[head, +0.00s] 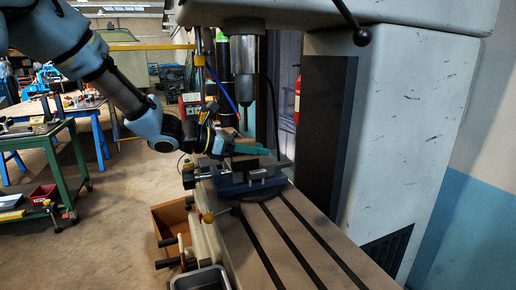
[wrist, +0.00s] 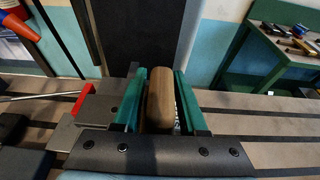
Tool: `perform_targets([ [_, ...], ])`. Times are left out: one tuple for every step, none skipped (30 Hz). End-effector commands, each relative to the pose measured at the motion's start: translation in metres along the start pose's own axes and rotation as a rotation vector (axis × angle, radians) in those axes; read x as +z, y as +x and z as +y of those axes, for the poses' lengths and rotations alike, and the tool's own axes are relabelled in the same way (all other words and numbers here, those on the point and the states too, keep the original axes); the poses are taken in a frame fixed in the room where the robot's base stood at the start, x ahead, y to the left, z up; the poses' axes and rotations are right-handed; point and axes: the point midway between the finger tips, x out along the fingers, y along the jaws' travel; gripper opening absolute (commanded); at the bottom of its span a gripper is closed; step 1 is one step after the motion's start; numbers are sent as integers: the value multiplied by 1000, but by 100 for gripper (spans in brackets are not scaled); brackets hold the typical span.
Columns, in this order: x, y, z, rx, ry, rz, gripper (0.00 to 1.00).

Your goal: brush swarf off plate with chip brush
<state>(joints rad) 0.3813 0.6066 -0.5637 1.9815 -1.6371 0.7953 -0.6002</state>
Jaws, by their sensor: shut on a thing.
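My gripper (wrist: 160,84) shows two green fingers closed around a brown wooden handle (wrist: 159,100), which looks like that of the chip brush. The bristles are hidden. In the head view my gripper (head: 250,150) is just above a blue machine vise (head: 252,186) on the mill table (head: 290,222). I cannot tell from this view whether it touches the vise. The plate and any swarf cannot be made out clearly in either view.
The mill spindle (head: 245,85) hangs behind my gripper, with the pale mill column (head: 405,130) at right. The slotted table is clear in front of the vise. A green bench (head: 40,140) stands at left. A wooden crate (head: 170,218) sits on the floor.

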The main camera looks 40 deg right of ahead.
Motion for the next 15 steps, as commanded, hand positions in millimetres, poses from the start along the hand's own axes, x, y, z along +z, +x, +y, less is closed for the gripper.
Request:
perform_targets([
  [0,0,0,0,0,0,0],
  [0,0,0,0,0,0,0],
  [0,0,0,0,0,0,0],
  [1,-1,0,0,0,0,0],
  [1,-3,0,1,0,0,0],
  [1,-6,1,2,0,0,0],
  [1,-8,1,2,0,1,0],
  [1,-11,1,2,0,1,0],
  [1,-15,1,2,0,2,0],
  [2,-18,1,2,0,2,0],
  [2,-21,0,1,0,1,0],
  [2,-25,1,1,0,0,0],
  [2,-28,1,2,0,0,0],
  [2,-30,1,2,0,0,0],
  [2,-34,1,2,0,1,0],
])
